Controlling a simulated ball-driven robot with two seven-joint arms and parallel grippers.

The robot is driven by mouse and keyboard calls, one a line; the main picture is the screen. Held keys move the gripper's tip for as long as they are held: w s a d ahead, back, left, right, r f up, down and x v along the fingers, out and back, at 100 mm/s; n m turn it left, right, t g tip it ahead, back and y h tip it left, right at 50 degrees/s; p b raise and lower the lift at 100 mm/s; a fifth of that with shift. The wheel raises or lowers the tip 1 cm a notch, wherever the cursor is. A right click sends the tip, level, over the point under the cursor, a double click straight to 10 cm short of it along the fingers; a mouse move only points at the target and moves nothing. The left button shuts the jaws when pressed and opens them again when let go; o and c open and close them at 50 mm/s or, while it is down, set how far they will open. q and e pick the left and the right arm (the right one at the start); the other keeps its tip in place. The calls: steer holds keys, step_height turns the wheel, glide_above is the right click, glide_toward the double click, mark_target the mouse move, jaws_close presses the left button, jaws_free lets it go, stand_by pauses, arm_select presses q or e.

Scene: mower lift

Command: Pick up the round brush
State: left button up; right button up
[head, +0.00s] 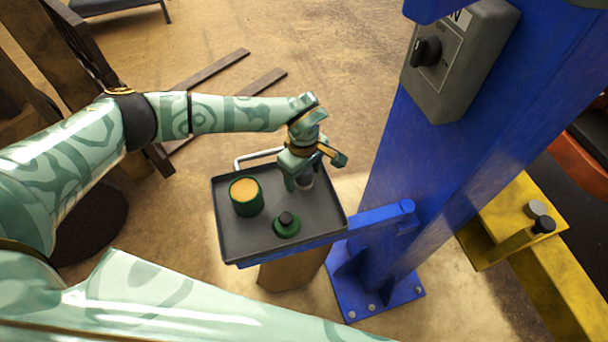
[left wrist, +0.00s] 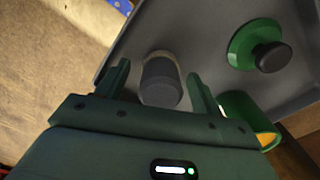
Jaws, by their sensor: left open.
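A dark grey cylinder (left wrist: 161,82) with a paler ring at its far end, apparently the round brush, stands in the grey tray (head: 240,246). My left gripper (head: 306,176) is over the tray's back right part, pointing down, and mostly hides this cylinder (head: 306,182) in the head view. In the left wrist view the open fingers (left wrist: 160,88) are on either side of the cylinder, with a visible gap at each side. I cannot tell its exact depth between them. My right gripper is not in view.
The tray also holds a green tin (head: 246,203) with yellow-orange contents and a green disc with a black knob (head: 286,224). A blue post (head: 400,185) with a grey switch box (head: 455,60) rises close to the right. A yellow beam (head: 520,235) lies beyond it.

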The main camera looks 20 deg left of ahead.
arm_select(q)
steer(key=c, duration=1.1)
steer(key=shift+r, duration=0.1)
steer(key=shift+r, duration=0.25)
step_height(320, 180, up, 2)
steer(key=shift+w+r, duration=0.1)
steer(key=s+r, duration=0.3)
steer(key=s, duration=0.1)
steer(key=s+r, duration=0.3)
steer(key=s, duration=0.2)
steer(key=s+r+p, duration=0.1)
steer(key=s+r, duration=0.3)
steer(key=s, duration=0.1)
steer(key=shift+s+a+r, duration=0.1)
steer(key=shift+a, duration=0.15)
steer(key=shift+o, duration=1.3)
steer(key=shift+c, duration=0.8)
